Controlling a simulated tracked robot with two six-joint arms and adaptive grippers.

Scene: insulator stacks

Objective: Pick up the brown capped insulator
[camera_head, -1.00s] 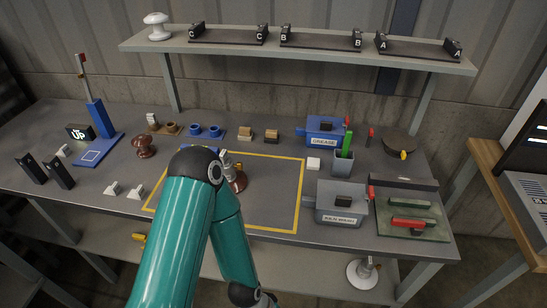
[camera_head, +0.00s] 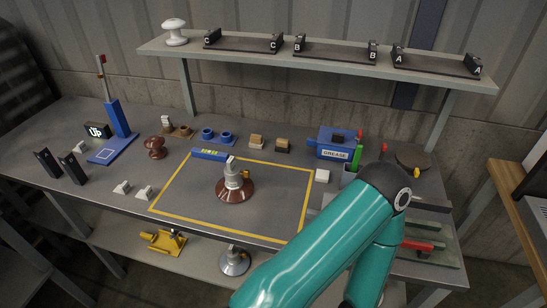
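A brown insulator with a pale metal cap (camera_head: 236,186) stands upright inside the yellow rectangle on the workbench. Its wide brown skirt rests on the bench top, and a small yellow part shows near the cap. Another brown insulator (camera_head: 155,148), with a rounded top, stands farther left outside the rectangle. One teal arm of mine crosses the lower right, bending at an elbow and going down out of the picture. Neither of my grippers is in view, and nothing touches the capped insulator.
A blue GREASE box (camera_head: 334,143) stands at the back right. A blue stand (camera_head: 112,136) and black blocks (camera_head: 60,166) are at the left. A raised shelf (camera_head: 320,65) runs along the back. My arm covers the bench's right front. The rectangle around the capped insulator is clear.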

